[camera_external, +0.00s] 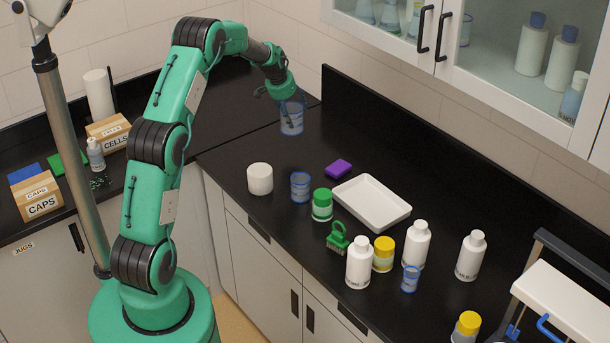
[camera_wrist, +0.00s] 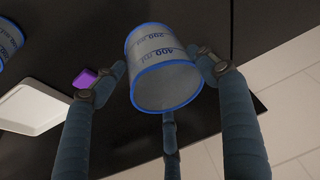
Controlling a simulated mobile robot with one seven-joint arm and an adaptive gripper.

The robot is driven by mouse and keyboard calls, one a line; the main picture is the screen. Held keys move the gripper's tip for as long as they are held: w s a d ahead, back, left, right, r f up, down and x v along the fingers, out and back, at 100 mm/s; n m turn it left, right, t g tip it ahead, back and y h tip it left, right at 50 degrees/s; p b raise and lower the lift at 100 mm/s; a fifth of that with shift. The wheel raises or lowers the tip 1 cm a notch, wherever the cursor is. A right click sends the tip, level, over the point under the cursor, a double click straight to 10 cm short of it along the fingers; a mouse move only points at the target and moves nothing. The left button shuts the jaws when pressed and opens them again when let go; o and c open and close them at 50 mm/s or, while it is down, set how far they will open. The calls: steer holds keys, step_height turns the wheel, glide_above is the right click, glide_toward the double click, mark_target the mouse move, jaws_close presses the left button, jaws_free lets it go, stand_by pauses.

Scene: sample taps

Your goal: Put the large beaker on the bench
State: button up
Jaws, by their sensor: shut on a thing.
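The large beaker (camera_external: 292,120) is clear with blue edges and stands out at the back corner of the black bench (camera_external: 240,150). In the wrist view the beaker (camera_wrist: 165,78) shows its blue rim and dark 200 and 400 ml marks. My gripper (camera_external: 286,97) is shut on the beaker near its rim. In the wrist view the fingers of my gripper (camera_wrist: 165,66) lie on either side of it, with a third finger below. The beaker looks about upright; I cannot tell whether its base touches the bench.
A white tub (camera_external: 260,179), a smaller blue-edged beaker (camera_external: 300,187), a purple sponge (camera_external: 338,168) and a white tray (camera_external: 372,201) stand nearer the front. Several bottles and jars (camera_external: 384,254) stand to the right. Bare bench surrounds the beaker; a wall rises behind.

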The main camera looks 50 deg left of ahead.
steer(key=w+d+r+m+h+p, duration=0.15)
steer(key=w+d, duration=0.25)
steer(key=d, duration=1.1)
steer(key=w+d+r+m+b, duration=0.1)
steer(key=w+d+r+m, duration=0.15)
steer(key=d, duration=1.15)
steer(key=w+d+r+m+p, duration=0.1)
steer(key=w+d+r, duration=0.3)
steer(key=d, duration=1.1)
steer(key=s+d+r+m+h+p, duration=0.1)
steer(key=s+d+r+m, duration=0.1)
steer(key=d, duration=1.7)
steer(key=s+d+r+m+h+p, duration=0.1)
steer(key=s+d+r+m, duration=0.1)
steer(key=d, duration=1.8)
steer(key=s+d+r+m+g+h+p, duration=0.1)
steer(key=s+d+r+m, duration=0.2)
steer(key=d, duration=1.7)
step_height(320, 180, up, 3)
steer(key=shift+s+d, duration=0.25)
steer(key=shift+s, duration=0.6)
steer(key=shift+f, duration=0.15)
step_height(320, 180, down, 24)
steer(key=p, duration=0.1)
steer(key=shift+r, duration=0.2)
steer(key=shift+f, duration=2.1)
